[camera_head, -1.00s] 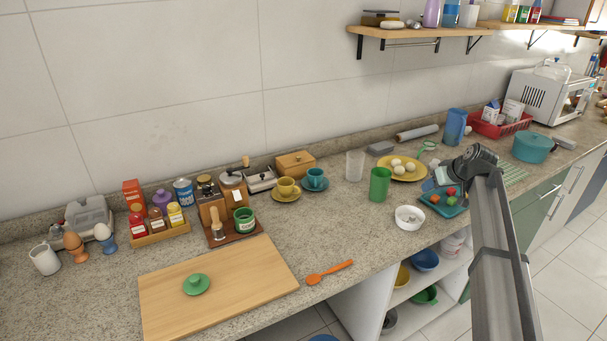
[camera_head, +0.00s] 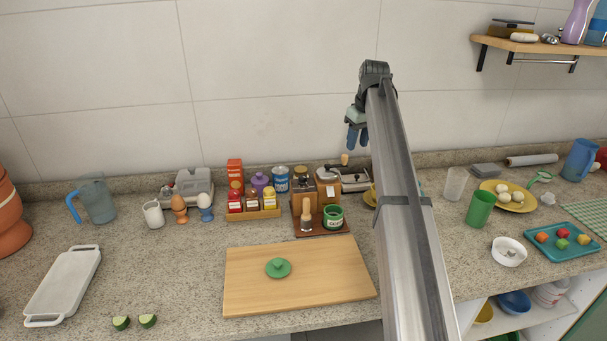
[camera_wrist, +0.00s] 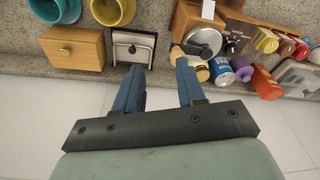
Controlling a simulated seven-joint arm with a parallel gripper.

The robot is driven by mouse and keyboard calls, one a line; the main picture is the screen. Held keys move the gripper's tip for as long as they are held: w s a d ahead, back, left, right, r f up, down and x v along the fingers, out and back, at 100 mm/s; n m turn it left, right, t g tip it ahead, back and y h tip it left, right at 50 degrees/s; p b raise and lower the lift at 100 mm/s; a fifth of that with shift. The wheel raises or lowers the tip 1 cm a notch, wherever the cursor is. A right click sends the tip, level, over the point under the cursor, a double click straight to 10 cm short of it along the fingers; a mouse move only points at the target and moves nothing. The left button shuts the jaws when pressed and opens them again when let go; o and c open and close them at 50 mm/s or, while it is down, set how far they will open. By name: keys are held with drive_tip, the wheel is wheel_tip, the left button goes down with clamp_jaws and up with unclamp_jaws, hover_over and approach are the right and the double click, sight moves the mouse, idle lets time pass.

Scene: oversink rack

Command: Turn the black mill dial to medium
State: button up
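Two wooden mills stand close together behind the cutting board in the head view. One has a dark top (camera_head: 302,181); the other has a silver dome and a crank (camera_head: 327,178). In the wrist view, the crank mill (camera_wrist: 204,40) is right of my fingers, and the dark-topped mill (camera_wrist: 236,32) is beyond it. I cannot make out a dial or its setting. My gripper (camera_head: 357,137) is raised near the wall, above and right of the mills. In the wrist view, its blue fingers (camera_wrist: 160,66) are apart with nothing between them.
A wooden box (camera_wrist: 75,48) and a silver-framed device (camera_wrist: 133,47) stand near the mills. A spice rack (camera_head: 253,213) is left of them. The green jar (camera_head: 333,217) and wooden pestle-like item (camera_head: 306,215) stand in front. The cutting board (camera_head: 330,285) holds a green lid.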

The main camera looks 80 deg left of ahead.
drive_tip(key=n+h, duration=0.1)
drive_tip(key=h, duration=0.1)
approach(303, 177)
drive_tip(key=shift+t, duration=0.4)
drive_tip(key=f, duration=0.9)
drive_tip(key=shift+s+a, duration=0.1)
drive_tip(key=shift+s, duration=0.25)
drive_tip(key=shift+r, duration=0.1)
clamp_jaws()
